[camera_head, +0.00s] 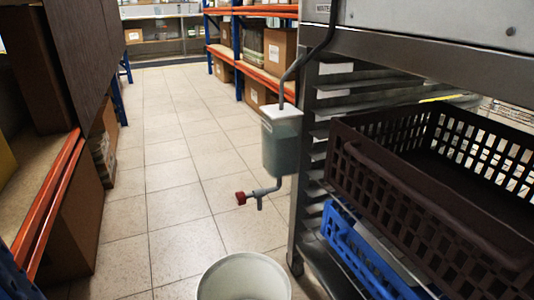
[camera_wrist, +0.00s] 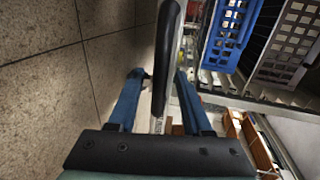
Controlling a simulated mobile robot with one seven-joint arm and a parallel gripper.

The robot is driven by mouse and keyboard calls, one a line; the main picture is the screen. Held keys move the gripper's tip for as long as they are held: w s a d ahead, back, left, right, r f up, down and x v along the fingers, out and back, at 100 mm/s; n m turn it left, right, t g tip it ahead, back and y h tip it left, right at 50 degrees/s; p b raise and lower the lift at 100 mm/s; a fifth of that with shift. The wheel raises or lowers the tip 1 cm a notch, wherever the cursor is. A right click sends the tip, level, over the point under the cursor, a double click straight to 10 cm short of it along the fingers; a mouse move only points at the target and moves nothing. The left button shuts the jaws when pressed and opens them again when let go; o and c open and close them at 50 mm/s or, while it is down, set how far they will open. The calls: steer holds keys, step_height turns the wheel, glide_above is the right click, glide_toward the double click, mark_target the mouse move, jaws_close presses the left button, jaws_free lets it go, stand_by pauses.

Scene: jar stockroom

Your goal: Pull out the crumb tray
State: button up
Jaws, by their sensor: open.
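My gripper (camera_wrist: 157,74) is open, with its two blue fingers spread in the wrist view. A dark rounded bar (camera_wrist: 168,30), which looks like a handle, runs between the fingers from the top of the picture. I cannot tell whether either finger touches it. It lies beside the blue crate, on the floor side, and may belong to the crumb tray; the tray's body is not clearly visible. My gripper and this bar are not seen in the head view.
The metal rack (camera_head: 300,190) holds a dark brown crate (camera_head: 420,205) above a blue crate (camera_head: 352,252). A tank with a red-handled tap (camera_head: 240,198) hangs on its side, above a pale bucket (camera_head: 243,280). Tiled floor (camera_head: 165,185) is open beyond; loaded shelves line both sides.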

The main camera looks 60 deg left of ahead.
steer(key=p+v, duration=0.3)
steer(key=v, duration=1)
steer(key=shift+p, duration=0.35)
